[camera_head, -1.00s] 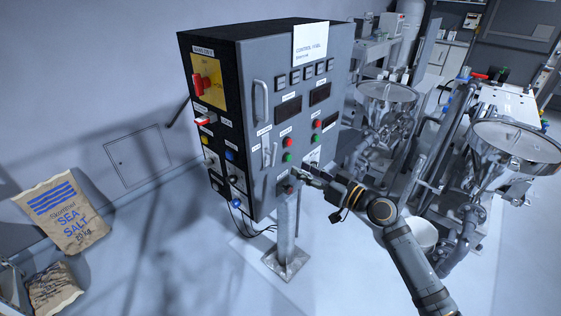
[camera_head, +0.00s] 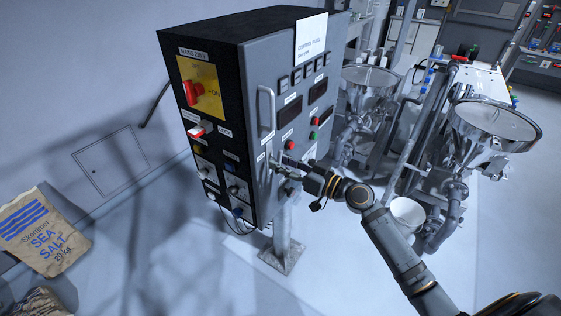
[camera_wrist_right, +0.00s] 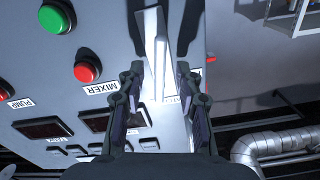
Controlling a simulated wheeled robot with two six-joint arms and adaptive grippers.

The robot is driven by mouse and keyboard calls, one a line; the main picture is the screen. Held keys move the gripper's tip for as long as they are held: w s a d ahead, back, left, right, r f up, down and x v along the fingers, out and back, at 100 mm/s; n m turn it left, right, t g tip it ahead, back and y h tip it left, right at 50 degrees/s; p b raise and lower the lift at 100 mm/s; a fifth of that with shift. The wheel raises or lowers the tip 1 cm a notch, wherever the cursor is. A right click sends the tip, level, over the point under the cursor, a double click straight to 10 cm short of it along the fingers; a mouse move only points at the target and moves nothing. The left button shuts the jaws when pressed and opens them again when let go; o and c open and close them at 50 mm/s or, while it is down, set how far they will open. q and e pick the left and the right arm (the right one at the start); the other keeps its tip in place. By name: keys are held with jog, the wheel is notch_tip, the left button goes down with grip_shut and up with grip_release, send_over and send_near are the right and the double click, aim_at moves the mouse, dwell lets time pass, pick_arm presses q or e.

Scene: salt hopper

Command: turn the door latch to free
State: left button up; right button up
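The door latch is a pale metal lever on the front door of the dark control cabinet (camera_head: 258,80). In the right wrist view the lever (camera_wrist_right: 155,45) runs lengthwise between my right gripper's fingers. My right gripper (camera_wrist_right: 160,88) is open, with a finger on each side of the lever and gaps beside it. In the head view the right gripper (camera_head: 284,166) is at the lower door, where it partly hides the latch. My left gripper is not in view.
A long door handle (camera_head: 266,112) stands above the latch. Red button (camera_head: 290,145) and green button (camera_head: 314,135) are close by. A yellow-plated red switch (camera_head: 193,93) is on the cabinet's side. Steel hoppers (camera_head: 497,122) stand at right; a salt sack (camera_head: 45,235) lies left.

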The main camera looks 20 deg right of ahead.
jog(key=shift+c, duration=0.8)
jog(key=c, duration=0.5)
grip_shut()
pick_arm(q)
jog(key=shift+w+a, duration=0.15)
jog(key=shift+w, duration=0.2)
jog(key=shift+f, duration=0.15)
pick_arm(e)
jog(key=shift+m, duration=0.3)
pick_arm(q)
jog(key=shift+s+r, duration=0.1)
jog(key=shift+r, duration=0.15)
pick_arm(e)
jog(key=m, duration=1.4)
jog(key=shift+w+m, duration=0.1)
jog(key=shift+m, duration=0.2)
